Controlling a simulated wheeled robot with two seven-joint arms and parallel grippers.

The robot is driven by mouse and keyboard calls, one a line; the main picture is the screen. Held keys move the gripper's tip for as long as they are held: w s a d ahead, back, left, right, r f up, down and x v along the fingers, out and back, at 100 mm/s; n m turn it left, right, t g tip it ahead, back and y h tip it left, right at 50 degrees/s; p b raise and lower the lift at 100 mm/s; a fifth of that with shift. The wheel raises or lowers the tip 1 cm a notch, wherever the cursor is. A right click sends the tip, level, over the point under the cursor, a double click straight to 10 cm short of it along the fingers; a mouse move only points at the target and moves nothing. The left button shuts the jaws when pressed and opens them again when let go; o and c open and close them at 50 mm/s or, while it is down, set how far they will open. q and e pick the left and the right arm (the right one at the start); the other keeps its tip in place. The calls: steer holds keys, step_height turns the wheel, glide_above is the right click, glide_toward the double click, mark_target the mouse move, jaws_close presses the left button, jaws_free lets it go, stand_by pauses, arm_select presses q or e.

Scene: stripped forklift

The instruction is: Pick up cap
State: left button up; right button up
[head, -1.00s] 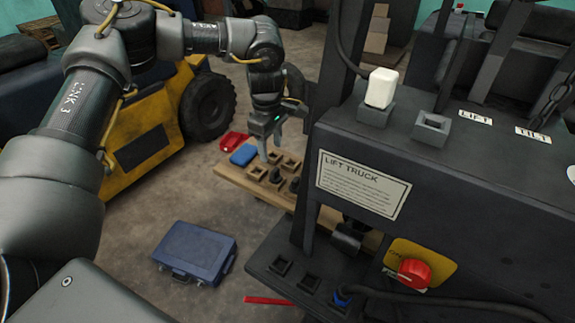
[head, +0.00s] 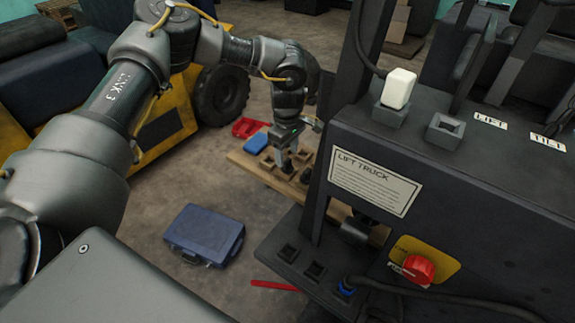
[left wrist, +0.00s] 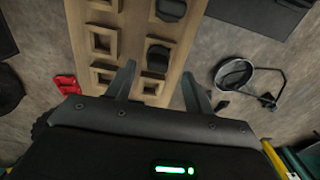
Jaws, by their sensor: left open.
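Black caps sit in some of the square wooden sockets of a light wooden board. In the left wrist view, one cap (left wrist: 157,58) is just beyond my fingertips and another cap (left wrist: 171,10) is farther up, both in the right-hand row. My left gripper (left wrist: 160,82) is open over the board's near end, a finger on either side, with nothing between the fingers. In the head view, my left gripper (head: 284,160) is low over the board (head: 255,168), left of the lift truck, and partly covers the caps. A dark cap (head: 305,175) shows to its right. My right gripper is not seen.
The lift truck's black body (head: 460,190) stands close on the right. A red tray (head: 247,127) and a blue box (head: 257,143) lie behind the board. A blue case (head: 205,234) is on the floor. A black ring-shaped thing (left wrist: 236,74) lies beside the board.

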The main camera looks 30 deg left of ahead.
mark_target(287, 160)
arm_select(q)
step_height(287, 160, down, 4)
steer(key=shift+w+a+f+p, duration=0.1)
steer(key=shift+w+p, duration=0.05)
steer(key=shift+p, duration=0.55)
jaws_close()
